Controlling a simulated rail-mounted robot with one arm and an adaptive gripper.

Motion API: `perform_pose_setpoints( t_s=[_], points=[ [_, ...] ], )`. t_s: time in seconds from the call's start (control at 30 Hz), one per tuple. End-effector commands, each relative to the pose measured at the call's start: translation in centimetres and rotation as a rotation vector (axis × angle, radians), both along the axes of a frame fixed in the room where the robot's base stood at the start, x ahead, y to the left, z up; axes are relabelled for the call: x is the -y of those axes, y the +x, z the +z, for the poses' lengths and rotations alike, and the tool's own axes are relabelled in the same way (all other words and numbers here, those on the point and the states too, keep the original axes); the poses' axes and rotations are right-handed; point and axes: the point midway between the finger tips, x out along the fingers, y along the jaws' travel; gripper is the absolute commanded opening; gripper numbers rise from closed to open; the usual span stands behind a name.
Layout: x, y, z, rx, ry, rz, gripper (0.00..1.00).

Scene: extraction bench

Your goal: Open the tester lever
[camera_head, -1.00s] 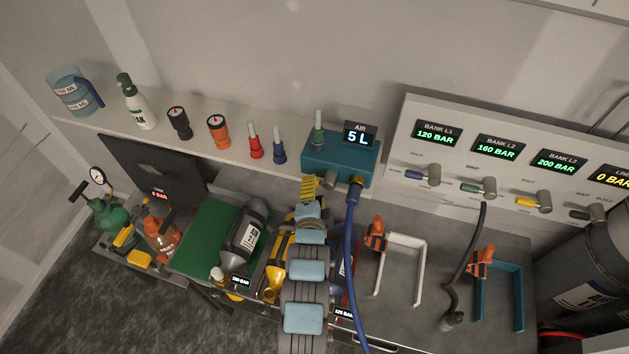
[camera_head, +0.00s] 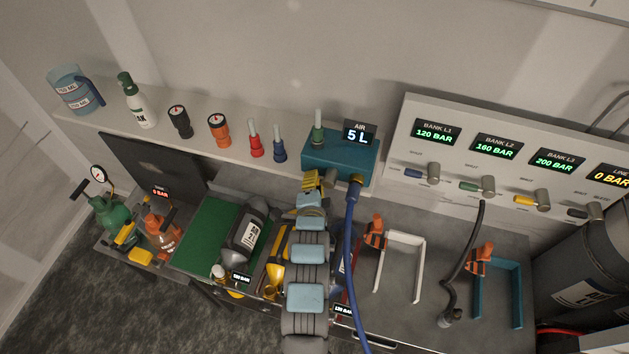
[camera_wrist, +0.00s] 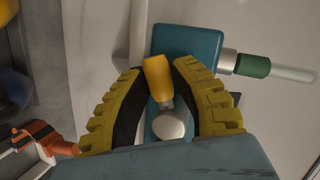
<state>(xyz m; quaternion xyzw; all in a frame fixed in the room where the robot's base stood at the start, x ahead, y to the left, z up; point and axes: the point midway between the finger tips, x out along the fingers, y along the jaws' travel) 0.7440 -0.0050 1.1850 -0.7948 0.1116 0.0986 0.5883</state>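The tester is a teal box (camera_head: 340,158) on the shelf edge, with an AIR display (camera_head: 360,134) reading 5 L. It also shows in the wrist view (camera_wrist: 188,50). Its lever has a yellow handle (camera_wrist: 158,82) on a short metal stem and a round grey knob (camera_wrist: 169,125). In the head view the knob (camera_head: 330,178) shows below the box, and my gripper hides the handle. My gripper (camera_head: 312,181) is at the box's lower left. In the wrist view its yellow, black-lined fingers (camera_wrist: 158,70) are apart, one on each side of the handle, with narrow gaps.
A blue hose (camera_head: 349,240) hangs from the tester beside my arm. A green-topped fitting (camera_head: 318,128) stands on the box. Red (camera_head: 255,145) and blue (camera_head: 279,150) fittings stand left of it. A white bracket with an orange clamp (camera_head: 375,232) is at the right.

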Motion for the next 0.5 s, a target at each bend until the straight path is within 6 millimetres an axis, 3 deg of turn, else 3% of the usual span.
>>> perform_pose_setpoints(
  t_s=[0.5],
  points=[
    [0.03,-0.02,-0.43,-0.017,-0.051,0.0,0.0]
  ],
)
